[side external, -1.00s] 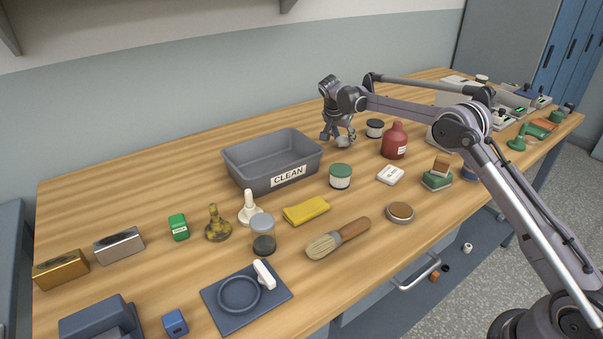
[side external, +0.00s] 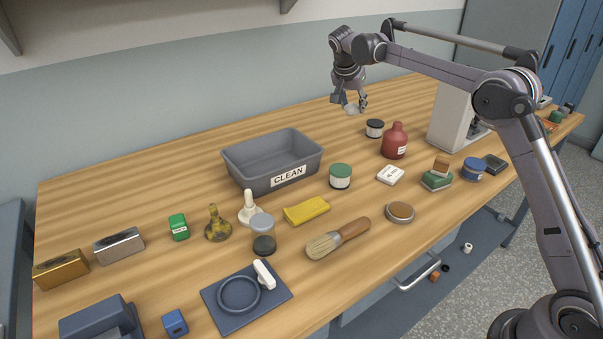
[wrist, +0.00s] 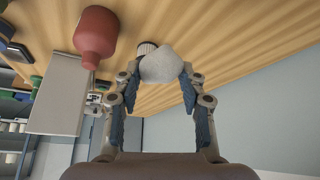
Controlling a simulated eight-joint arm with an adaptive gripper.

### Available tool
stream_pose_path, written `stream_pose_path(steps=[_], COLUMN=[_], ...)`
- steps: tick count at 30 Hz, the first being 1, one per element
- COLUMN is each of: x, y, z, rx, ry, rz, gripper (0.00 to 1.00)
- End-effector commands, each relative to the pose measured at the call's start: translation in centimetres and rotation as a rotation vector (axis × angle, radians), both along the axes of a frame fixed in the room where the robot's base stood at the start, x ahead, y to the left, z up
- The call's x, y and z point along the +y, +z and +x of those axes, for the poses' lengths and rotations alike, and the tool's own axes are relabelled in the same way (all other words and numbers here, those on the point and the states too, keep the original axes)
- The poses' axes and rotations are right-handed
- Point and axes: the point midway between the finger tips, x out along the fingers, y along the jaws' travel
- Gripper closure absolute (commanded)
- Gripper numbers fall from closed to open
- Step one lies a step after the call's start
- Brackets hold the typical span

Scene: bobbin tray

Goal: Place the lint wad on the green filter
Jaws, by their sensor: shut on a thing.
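My gripper (side external: 350,101) is shut on the lint wad (wrist: 162,67), a pale grey lump. In the wrist view the wad sits between the two fingertips of my gripper (wrist: 160,78). In the side view the wad (side external: 351,109) hangs below the fingers, raised above the back of the table. I cannot pick out the green filter for certain.
The grey CLEAN bin (side external: 237,170) stands left of my gripper. A red bottle (side external: 395,143), a black-lidded jar (side external: 374,129) and a green-lidded jar (side external: 340,177) stand nearby. A pale upright machine (side external: 449,119) is at the right. The table's back left is clear.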

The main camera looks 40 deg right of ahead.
Motion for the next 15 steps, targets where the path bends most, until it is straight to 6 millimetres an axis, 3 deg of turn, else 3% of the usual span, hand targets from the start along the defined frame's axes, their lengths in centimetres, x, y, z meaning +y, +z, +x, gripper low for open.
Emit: stream_pose_path(steps=[6, 15], x=[1.0, 2.2], y=[1.9, 3.1], z=[-4.2, -10.7], rx=[0.002, 0.001], ry=[0.037, 0.088], rz=[-0.001, -0.003], gripper=[0.71, 0.71])
